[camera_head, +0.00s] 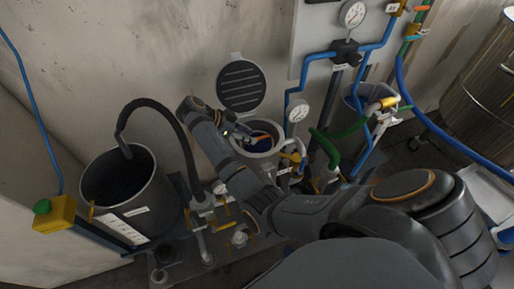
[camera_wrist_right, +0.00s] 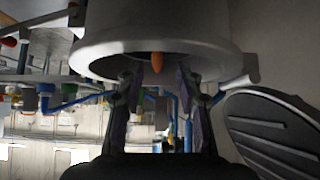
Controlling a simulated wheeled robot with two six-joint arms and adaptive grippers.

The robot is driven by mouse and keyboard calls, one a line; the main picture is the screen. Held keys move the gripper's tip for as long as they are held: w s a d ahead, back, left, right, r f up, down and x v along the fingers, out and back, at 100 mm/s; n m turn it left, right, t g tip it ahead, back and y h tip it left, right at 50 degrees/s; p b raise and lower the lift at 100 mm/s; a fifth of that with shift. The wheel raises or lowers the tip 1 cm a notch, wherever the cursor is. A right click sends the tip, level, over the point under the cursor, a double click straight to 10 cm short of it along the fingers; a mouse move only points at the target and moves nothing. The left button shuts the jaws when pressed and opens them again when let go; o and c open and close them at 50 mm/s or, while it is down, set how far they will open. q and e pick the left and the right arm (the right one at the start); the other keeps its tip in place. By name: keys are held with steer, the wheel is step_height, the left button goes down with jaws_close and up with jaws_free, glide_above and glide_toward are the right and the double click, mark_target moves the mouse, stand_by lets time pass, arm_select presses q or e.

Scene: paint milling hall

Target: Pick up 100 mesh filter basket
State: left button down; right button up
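The filter housing (camera_head: 258,153) is a round grey pot with its dark ribbed lid (camera_head: 240,86) swung up behind it. Inside the mouth an orange piece (camera_head: 265,138) shows, seemingly the basket's handle; the basket body is mostly hidden. My right gripper (camera_head: 250,137) reaches in at the mouth from the left. In the right wrist view its two dark fingers (camera_wrist_right: 160,80) are spread apart, tips at the housing's opening. The orange piece (camera_wrist_right: 157,62) sits between them, with no visible contact. I cannot read a mesh label. My left gripper is not in view.
A large dark bucket (camera_head: 125,187) with a black hose stands at the left. Pipes and valves (camera_head: 215,205) crowd the front. Gauges (camera_head: 299,111), blue pipes and a green hose (camera_head: 328,148) stand close on the right. A metal drum (camera_head: 480,90) is far right.

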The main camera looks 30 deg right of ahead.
steer(key=shift+s+d, duration=0.1)
steer(key=shift+s+d+f, duration=0.15)
steer(key=shift+d+f, duration=0.05)
steer(key=shift+f, duration=0.05)
steer(key=x, duration=0.4)
steer(key=shift+f+p, duration=0.1)
steer(key=shift+p, duration=0.3)
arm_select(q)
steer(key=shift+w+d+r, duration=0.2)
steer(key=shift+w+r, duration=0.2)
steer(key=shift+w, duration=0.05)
arm_select(e)
jaws_close()
